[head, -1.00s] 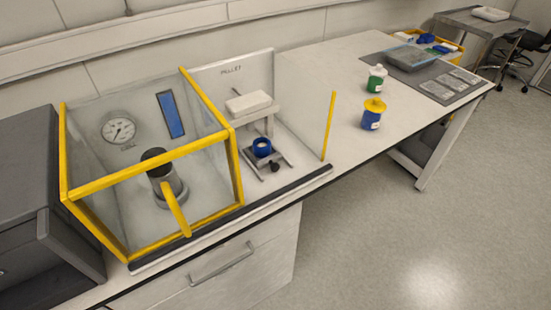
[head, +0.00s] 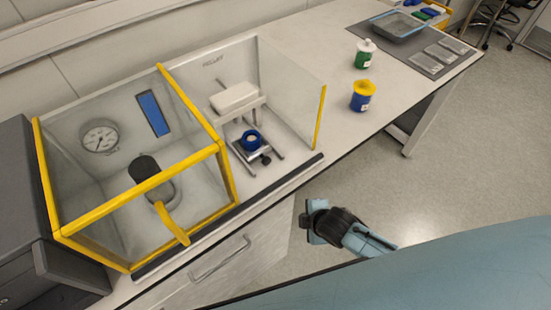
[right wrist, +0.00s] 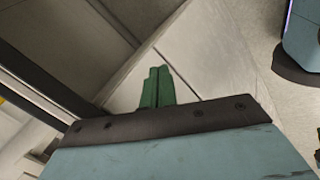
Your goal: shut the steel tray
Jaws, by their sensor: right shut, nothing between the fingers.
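The steel tray (head: 257,154) is a small metal plate on two rails in the open bay marked PELLET. It stands out in front of the white press block (head: 234,97), with a dark round knob (head: 266,161) at its front. A blue cup (head: 252,141) with pale contents sits on it. My right gripper (head: 306,217) is in front of the bench, beyond its front edge and to the right of and below the tray in the head view. In the right wrist view its green fingers (right wrist: 157,88) are together and empty. My left gripper is not in view.
A yellow-framed clear box (head: 140,180) with a gauge and dark cylinder stands left of the bay. A clear panel with a yellow edge (head: 320,118) bounds the bay's right side. A blue jar (head: 362,99) and green bottle (head: 364,57) stand further right.

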